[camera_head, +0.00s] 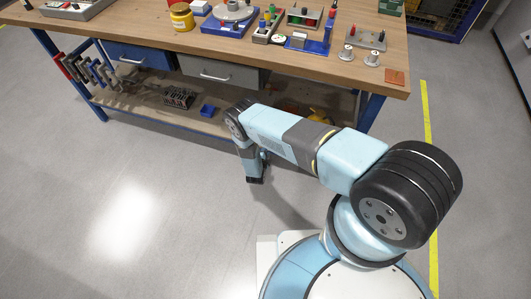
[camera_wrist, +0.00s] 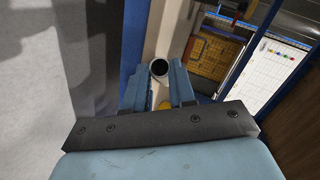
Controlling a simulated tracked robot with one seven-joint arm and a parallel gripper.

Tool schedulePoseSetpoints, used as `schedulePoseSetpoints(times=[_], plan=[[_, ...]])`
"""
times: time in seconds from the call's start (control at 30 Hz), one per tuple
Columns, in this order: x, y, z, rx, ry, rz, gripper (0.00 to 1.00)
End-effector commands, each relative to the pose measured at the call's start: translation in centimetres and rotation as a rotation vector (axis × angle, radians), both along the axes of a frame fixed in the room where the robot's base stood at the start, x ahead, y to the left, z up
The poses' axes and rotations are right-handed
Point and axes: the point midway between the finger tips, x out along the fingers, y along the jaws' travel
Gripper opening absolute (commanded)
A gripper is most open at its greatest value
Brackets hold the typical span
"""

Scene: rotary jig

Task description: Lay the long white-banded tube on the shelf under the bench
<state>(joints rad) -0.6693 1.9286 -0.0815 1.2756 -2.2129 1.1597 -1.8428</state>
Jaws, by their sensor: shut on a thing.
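In the wrist view my gripper (camera_wrist: 156,78) has its two blue fingers closed around a tube (camera_wrist: 159,68). The tube is seen nearly end on, with a round dark opening and a pale rim. Its length and any white band along it are hidden from this angle. In the head view my arm reaches toward the bench's front and its end hangs down in front of the shelf; the gripper and tube cannot be made out there. The wooden bench (camera_head: 120,24) has a low shelf (camera_head: 135,102) under it, with bare board at its left part.
A black rack (camera_head: 178,97) and a blue bin (camera_head: 207,110) stand on the shelf, with a yellow item (camera_head: 320,115) farther right. A blue drawer (camera_head: 140,56) and grey drawer (camera_head: 218,72) hang above. Clamps (camera_head: 85,66) hang at the left end. Floor in front is clear.

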Motion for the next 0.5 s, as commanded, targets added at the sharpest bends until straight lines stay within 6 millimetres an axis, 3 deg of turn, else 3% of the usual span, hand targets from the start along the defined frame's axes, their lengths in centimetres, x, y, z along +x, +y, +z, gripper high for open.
schedulePoseSetpoints(times=[0.03,0.07,0.1,0.3,0.5], plan=[[-0.04,0.04,-0.03,0.001,0.001,0.001,0.0],[-0.05,0.04,-0.03,0.001,0.001,0.001,0.27],[-0.06,0.04,-0.03,0.001,0.001,0.001,0.31],[-0.08,0.11,-0.03,0.0,0.002,0.002,0.5],[-0.08,0.09,0.0,0.0,0.001,0.002,0.51]])
